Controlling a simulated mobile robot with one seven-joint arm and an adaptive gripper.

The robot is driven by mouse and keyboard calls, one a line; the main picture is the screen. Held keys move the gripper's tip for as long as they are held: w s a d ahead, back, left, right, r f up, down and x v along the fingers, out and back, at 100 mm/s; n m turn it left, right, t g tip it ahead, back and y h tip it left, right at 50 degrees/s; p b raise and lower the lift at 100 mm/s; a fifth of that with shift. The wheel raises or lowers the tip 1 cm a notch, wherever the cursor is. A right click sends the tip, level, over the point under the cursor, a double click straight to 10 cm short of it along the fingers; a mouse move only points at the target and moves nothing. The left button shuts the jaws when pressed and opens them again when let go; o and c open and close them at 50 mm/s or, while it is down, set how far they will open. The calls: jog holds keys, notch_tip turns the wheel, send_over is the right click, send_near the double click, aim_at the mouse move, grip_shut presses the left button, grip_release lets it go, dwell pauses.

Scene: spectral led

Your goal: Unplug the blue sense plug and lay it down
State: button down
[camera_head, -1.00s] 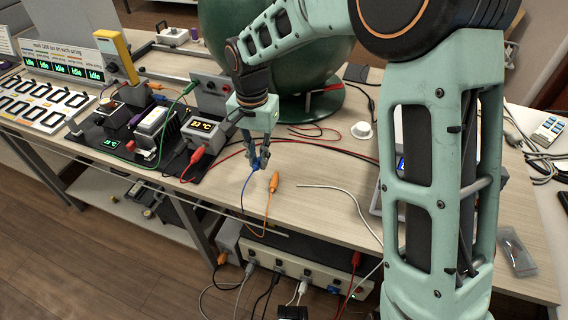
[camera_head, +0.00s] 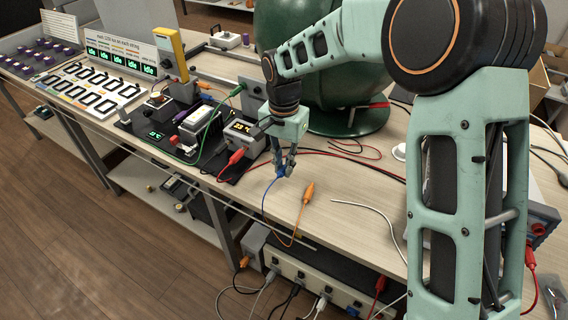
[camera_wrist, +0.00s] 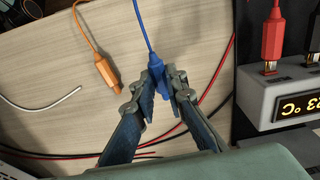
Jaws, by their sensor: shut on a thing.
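My gripper (camera_head: 286,164) is shut on the blue plug (camera_wrist: 157,72) just above the wooden bench top (camera_head: 345,185). In the wrist view the plug sits between the two fingertips, with its blue cable (camera_wrist: 143,22) running up out of the picture. In the head view the cable (camera_head: 265,200) hangs down toward the bench's front edge. The plug is clear of any socket, and I cannot tell whether it touches the bench. An orange plug (camera_head: 308,192) lies on the bench to the right of my gripper, and it also shows in the wrist view (camera_wrist: 107,73).
A grey display unit with a red plug (camera_head: 236,157) stands left of my gripper, on a black mat. Red and black wires (camera_head: 350,158) cross the bench behind. A white wire (camera_head: 365,208) lies to the right. Bare bench lies around the orange plug.

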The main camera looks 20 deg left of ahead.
jog(key=shift+f+b, duration=1.05)
jog(key=shift+f, duration=0.75)
jog(key=c, duration=1.9)
grip_release()
jog(key=shift+r, duration=0.1)
jog(key=shift+r+p, duration=1.2)
jog(key=shift+r, duration=0.35)
jog(key=shift+f, duration=0.1)
notch_tip(320, 180, up, 12)
jog(key=shift+r, duration=0.1)
